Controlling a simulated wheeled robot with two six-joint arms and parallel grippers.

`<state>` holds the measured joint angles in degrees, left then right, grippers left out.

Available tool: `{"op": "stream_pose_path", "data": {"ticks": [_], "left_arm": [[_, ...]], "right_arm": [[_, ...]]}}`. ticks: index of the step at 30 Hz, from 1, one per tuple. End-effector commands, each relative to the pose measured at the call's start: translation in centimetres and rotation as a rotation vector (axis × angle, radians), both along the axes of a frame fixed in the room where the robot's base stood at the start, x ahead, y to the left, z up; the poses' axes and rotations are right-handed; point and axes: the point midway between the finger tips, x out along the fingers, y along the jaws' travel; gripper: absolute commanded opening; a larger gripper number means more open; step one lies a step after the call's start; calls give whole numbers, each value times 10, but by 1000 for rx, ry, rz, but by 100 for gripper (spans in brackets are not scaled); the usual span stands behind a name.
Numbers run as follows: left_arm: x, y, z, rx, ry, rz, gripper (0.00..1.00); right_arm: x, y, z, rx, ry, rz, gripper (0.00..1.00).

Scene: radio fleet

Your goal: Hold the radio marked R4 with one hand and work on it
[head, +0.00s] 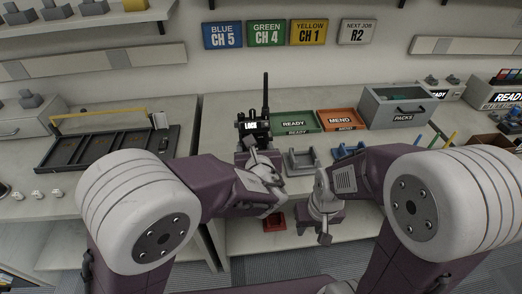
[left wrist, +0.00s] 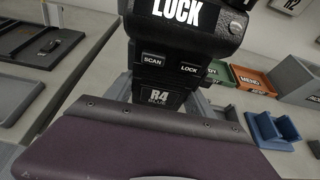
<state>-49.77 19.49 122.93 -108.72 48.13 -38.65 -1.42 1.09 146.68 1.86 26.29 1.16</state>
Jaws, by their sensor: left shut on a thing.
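The radio marked R4 (head: 254,128) is black with a tall antenna and stands upright over the table in the head view. In the left wrist view, the radio (left wrist: 183,62) shows a lit screen reading LOCK, SCAN and LOCK buttons below it, and an R4 label. My left gripper (head: 262,145) is shut on the radio; its fingers are mostly hidden in the head view. My right gripper (head: 323,198) is right of and nearer than the radio, apart from it; its jaw opening cannot be made out.
A green READY tray (head: 294,131), an orange MEND tray (head: 341,131) and a grey PACKS box (head: 368,112) stand behind. A grey holder (head: 300,168) and a blue one (head: 349,152) sit nearer. Wall signs include NEXT JOB R2 (head: 357,31). A dark rack (head: 80,160) is left.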

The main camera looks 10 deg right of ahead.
Motion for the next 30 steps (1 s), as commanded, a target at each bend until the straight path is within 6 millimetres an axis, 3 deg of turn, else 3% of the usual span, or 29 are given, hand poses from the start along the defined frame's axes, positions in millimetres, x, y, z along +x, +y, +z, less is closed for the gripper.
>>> {"op": "stream_pose_path", "data": {"ticks": [24, 30], "left_arm": [[29, 51, 0, -1, -4, 2, 7], [31, 55, 1, 0, -3, 0, 7]], "right_arm": [[0, 0, -28, 0, 0, 0, 36], [0, 0, -29, 0, 0, 0, 36]]}}
